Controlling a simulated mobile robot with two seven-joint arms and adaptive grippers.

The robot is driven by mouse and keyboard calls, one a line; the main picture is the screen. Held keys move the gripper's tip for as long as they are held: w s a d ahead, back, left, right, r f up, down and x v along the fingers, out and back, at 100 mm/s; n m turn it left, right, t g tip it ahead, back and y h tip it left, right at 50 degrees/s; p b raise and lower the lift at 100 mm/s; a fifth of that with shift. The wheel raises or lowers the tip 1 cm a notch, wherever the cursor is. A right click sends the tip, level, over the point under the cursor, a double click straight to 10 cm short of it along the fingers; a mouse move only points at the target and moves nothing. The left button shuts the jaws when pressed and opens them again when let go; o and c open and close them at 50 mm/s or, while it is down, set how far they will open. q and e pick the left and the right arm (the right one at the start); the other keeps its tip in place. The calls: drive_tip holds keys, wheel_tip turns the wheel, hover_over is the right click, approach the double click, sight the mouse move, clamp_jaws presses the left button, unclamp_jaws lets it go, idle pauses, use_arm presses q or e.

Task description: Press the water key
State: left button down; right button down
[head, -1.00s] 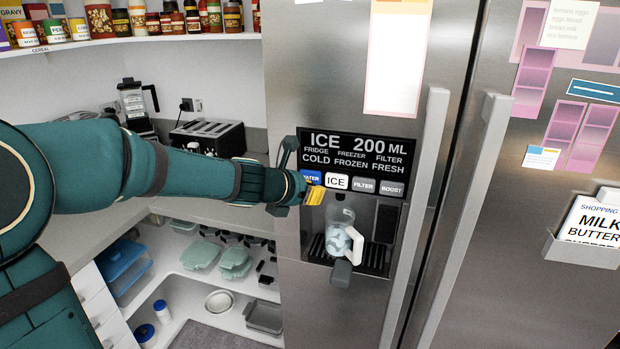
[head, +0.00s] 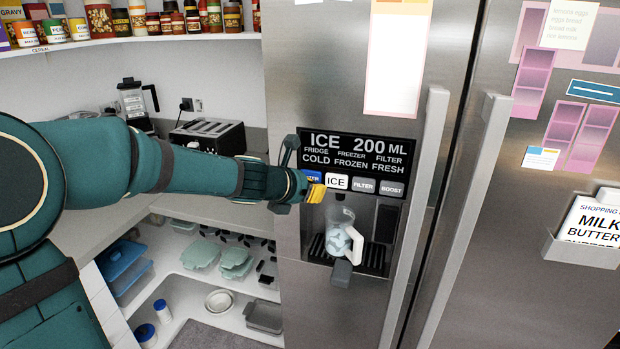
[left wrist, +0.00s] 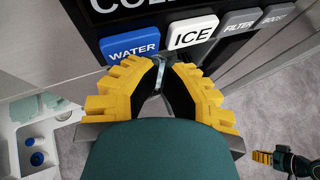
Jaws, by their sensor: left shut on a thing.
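The blue water key (head: 311,175) is the leftmost key under the dispenser's display (head: 352,152), which reads ICE and 200 ML. In the head view my left gripper (head: 316,193) is at its lower edge and hides part of it. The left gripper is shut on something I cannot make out. My right gripper (left wrist: 263,157) shows small at the lower right of the left wrist view; its opening is unclear.
A white ICE key (head: 336,181), a grey FILTER key (head: 363,185) and a grey BOOST key (head: 391,188) follow to the right. A clear jug (head: 339,238) with a white handle stands in the bay below. The fridge handle (head: 418,210) stands out on the right.

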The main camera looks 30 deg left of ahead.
use_arm(q)
drive_tip(key=shift+w+a, duration=0.1)
drive_tip(key=shift+w, duration=0.3)
idle(0.4)
idle(0.4)
drive_tip(key=shift+s+d, duration=0.2)
drive_tip(key=shift+s, duration=0.65)
drive_tip(key=s, duration=0.2)
drive_tip(key=s+d, duration=0.1)
drive_tip(key=s, duration=0.1)
drive_tip(key=shift+s+d+b, duration=0.1)
drive_tip(key=shift+s+b, duration=0.25)
drive_tip(key=shift+s, duration=0.05)
idle(0.5)
